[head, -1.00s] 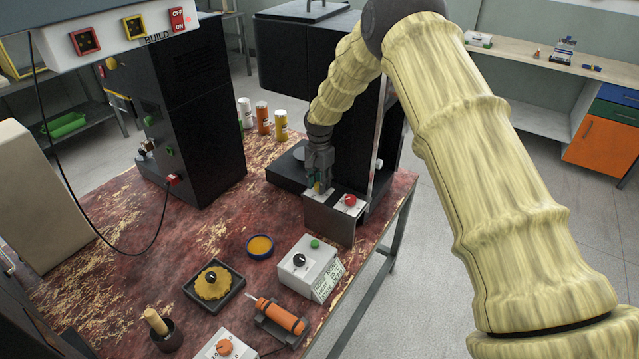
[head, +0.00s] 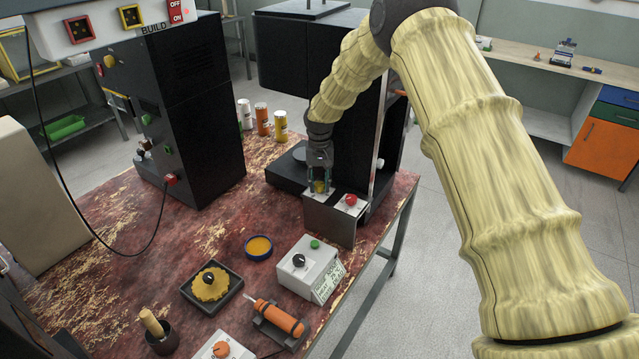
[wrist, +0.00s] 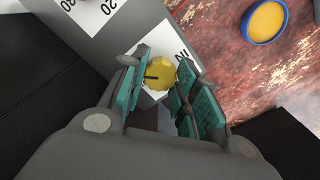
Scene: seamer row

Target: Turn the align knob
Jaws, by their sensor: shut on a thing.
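The yellow align knob (wrist: 159,74) shows between the teal finger pads of my gripper (wrist: 168,84) in the wrist view. A dark line marks its face. My gripper is shut on it, with a finger on each side. Letters on the white label beside it are partly hidden by a finger. In the head view my gripper (head: 320,187) points down at the left top of the grey control box (head: 328,222), and the yellow knob (head: 319,187) shows small between the fingers.
A red knob (head: 351,199) sits on the same box, right of my gripper. The black machine (head: 340,130) stands close behind. Several cans (head: 262,117) stand at the back. A white knob box (head: 308,268) and a blue-rimmed dish (head: 259,247) are nearer.

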